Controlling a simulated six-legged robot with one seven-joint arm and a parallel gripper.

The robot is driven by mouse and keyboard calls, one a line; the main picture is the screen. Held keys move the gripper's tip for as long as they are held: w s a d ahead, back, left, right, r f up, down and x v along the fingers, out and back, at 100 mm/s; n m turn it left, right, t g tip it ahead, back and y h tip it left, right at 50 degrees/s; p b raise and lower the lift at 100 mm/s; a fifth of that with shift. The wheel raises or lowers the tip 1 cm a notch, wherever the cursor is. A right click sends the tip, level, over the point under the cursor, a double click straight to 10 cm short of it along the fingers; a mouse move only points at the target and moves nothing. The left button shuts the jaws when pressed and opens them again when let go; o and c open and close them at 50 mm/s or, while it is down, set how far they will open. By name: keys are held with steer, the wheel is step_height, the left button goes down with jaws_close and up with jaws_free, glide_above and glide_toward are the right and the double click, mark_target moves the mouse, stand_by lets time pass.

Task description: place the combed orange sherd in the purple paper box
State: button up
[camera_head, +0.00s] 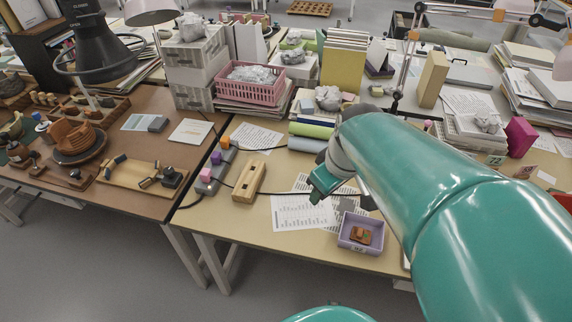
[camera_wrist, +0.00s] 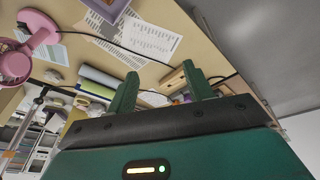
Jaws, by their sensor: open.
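The purple paper box (camera_head: 345,241) stands near the front edge of the beige table. An orange-brown sherd (camera_head: 361,236) with a small green patch lies inside it; combing is too small to make out. My gripper (camera_head: 322,186) is above the table, to the upper left of the box, with nothing seen in it. In the wrist view my gripper (camera_wrist: 160,88) has its two green fingers wide apart with an empty gap. Part of the purple box (camera_wrist: 106,8) shows at the top edge there; its contents are mostly cut off.
Printed sheets (camera_head: 303,212) lie left of the box. A wooden block (camera_head: 249,181) and a grey strip with coloured cubes (camera_head: 213,173) are further left. Rolled tubes (camera_head: 310,131) and a pink basket (camera_head: 252,86) stand behind. An orange reassembled pot (camera_head: 74,137) sits on the brown table.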

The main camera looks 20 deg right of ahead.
steer(key=s+a+r+m+t, duration=0.2)
steer(key=s+a+r+m, duration=0.2)
steer(key=a+r, duration=0.2)
steer(key=shift+s+a, duration=0.15)
steer(key=shift+a, duration=0.85)
